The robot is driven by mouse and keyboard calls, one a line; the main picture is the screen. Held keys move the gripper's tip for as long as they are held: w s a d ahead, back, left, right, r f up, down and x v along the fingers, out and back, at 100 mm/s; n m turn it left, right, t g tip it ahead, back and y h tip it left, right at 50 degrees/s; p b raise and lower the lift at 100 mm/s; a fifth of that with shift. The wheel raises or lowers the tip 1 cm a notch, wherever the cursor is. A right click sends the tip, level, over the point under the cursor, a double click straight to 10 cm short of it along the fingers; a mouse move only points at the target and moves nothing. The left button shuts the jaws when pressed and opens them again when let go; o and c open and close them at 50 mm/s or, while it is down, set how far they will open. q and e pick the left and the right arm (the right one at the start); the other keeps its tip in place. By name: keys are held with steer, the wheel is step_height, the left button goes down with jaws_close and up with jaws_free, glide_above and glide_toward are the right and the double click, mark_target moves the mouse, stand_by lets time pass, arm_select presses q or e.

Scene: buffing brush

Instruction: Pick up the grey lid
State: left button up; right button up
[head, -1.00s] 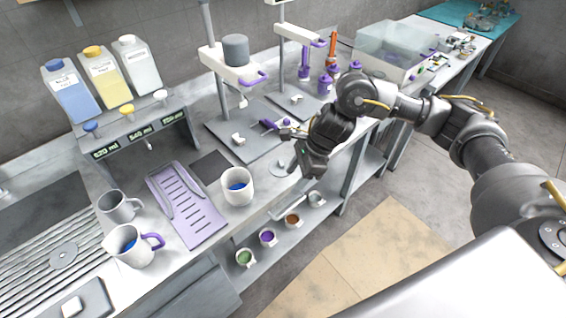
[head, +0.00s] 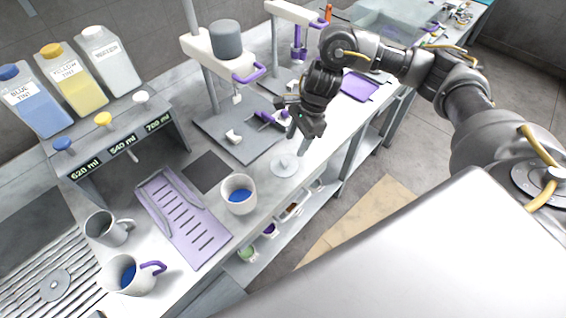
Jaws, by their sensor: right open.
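A flat round grey lid (head: 285,165) with a small knob lies on the bench, right of the white cup. My right gripper (head: 299,143) is open and empty just above the lid, its fingers pointing down. It appears apart from the lid. My left gripper is not in view.
A white cup of blue liquid (head: 239,195) stands left of the lid, beside a purple slotted tray (head: 185,220). A grey mug (head: 105,229) and a white jug (head: 127,274) stand farther left. A stand base (head: 225,125) lies behind. The bench's front edge is close to the lid.

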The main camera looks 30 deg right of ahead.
mark_target(284, 162)
steer(key=x, duration=0.2)
steer(key=shift+w+a+f, duration=0.1)
steer(key=shift+w+f, duration=0.15)
steer(key=shift+f, duration=0.05)
steer(key=shift+s+a, duration=0.1)
steer(key=shift+a, duration=0.05)
steer(key=p+x, duration=0.1)
steer(key=x, duration=0.1)
steer(key=a+p+x, duration=0.1)
steer(key=x, duration=0.1)
steer(key=shift+f, duration=0.4)
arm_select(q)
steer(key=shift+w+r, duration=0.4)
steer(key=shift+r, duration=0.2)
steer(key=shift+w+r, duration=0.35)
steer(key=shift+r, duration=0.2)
arm_select(e)
steer(key=c, duration=1)
steer(key=shift+c, duration=0.2)
